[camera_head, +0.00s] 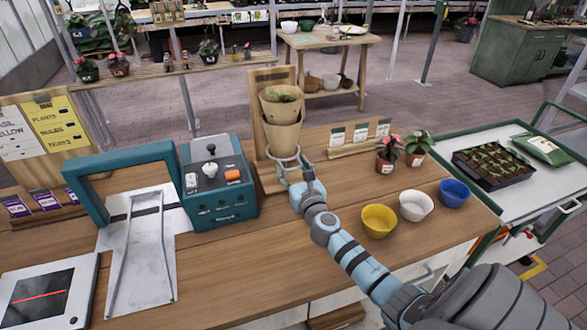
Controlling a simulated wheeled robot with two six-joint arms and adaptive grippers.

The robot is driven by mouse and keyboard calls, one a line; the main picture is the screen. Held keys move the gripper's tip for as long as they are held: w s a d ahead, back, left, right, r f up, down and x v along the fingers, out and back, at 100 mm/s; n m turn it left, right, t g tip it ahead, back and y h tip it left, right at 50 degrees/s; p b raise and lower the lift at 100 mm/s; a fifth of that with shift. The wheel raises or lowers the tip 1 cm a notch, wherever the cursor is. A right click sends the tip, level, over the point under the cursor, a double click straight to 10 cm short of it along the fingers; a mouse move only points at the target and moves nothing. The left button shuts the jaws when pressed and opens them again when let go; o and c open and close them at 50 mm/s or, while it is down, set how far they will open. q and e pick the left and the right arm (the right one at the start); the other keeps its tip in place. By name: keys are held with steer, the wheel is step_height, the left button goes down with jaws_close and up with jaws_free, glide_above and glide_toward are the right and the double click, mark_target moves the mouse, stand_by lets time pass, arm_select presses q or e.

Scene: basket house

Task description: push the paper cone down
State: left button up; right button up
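A tan paper cone (281,136) stands upright against the wooden stand (262,84) at the middle of the counter. A second tan, pot-like piece (283,106) with a little green in it sits at its top. A pale ring (283,158) shows around the cone's lower end. My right arm reaches in from the lower right, and my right gripper (288,166) is at the cone's foot, next to the ring. Its fingers are small and overlap the ring and stand, so I cannot tell whether they touch the cone or are open. My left gripper is not in view.
A teal control box (217,184) and a teal frame (122,180) stand left of the stand. Yellow (378,220), white (416,206) and blue (454,192) bowls and potted plants (386,154) are to the right. The counter's front middle is clear.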

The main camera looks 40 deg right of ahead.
steer(key=c, duration=0.4)
step_height(320, 180, down, 4)
steer(key=b, duration=0.4)
steer(key=shift+f, duration=0.25)
steer(key=shift+c, duration=0.3)
steer(key=shift+d+r, duration=0.1)
steer(key=shift+r, duration=0.1)
steer(key=o, duration=1.5)
steer(key=shift+c, duration=0.2)
steer(key=shift+d, duration=0.15)
steer(key=shift+s, duration=0.1)
